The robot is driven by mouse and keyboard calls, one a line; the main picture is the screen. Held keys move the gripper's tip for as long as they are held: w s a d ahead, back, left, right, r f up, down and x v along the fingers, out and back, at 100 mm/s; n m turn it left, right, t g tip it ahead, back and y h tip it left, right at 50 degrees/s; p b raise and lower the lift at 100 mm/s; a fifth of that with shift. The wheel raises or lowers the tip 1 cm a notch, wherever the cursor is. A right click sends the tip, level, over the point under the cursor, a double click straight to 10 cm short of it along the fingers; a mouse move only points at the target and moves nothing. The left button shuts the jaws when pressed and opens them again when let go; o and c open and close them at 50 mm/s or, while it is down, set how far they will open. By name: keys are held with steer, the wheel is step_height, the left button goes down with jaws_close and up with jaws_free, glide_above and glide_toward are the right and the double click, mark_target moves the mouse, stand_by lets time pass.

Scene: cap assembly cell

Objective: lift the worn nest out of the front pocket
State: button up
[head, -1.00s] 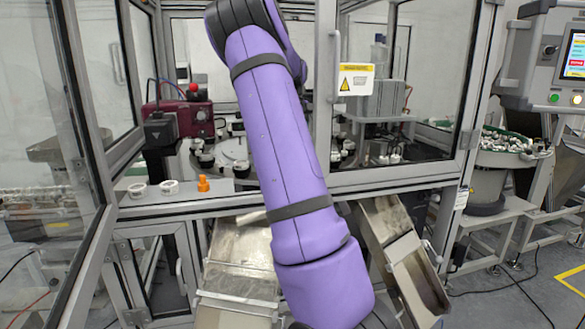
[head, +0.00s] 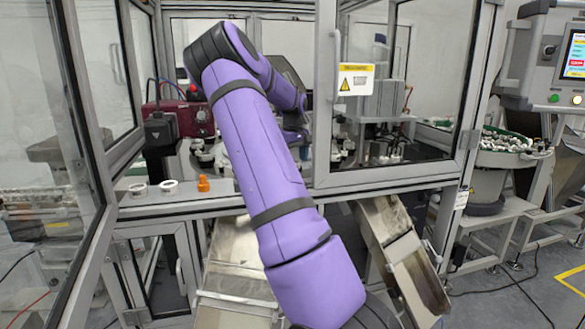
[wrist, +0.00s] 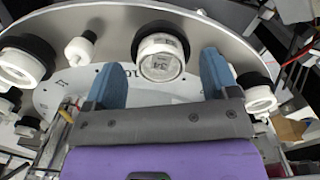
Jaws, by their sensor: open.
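In the wrist view a round metal dial plate (wrist: 110,52) carries several nests in pockets around its rim. One pale nest (wrist: 161,62) with a dark ring and a "34" mark sits at the near edge, in the front pocket. My gripper (wrist: 164,66) is open, its two blue fingers to the left and right of this nest. I see a gap on both sides and cannot tell any contact. Wear on the nest does not show clearly. In the head view my arm hides the gripper and this nest.
Neighbouring nests sit to the left (wrist: 22,62) and right (wrist: 258,90) on the dial. In the head view, two white rings (head: 138,190) (head: 168,187) and an orange part (head: 203,184) stand on the front ledge. A framed glass door (head: 398,90) stands right of my arm.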

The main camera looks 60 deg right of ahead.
steer(key=shift+f, duration=0.8)
steer(key=shift+c, duration=0.2)
steer(key=c, duration=0.9)
steer(key=shift+c, duration=0.2)
steer(key=shift+r, duration=0.15)
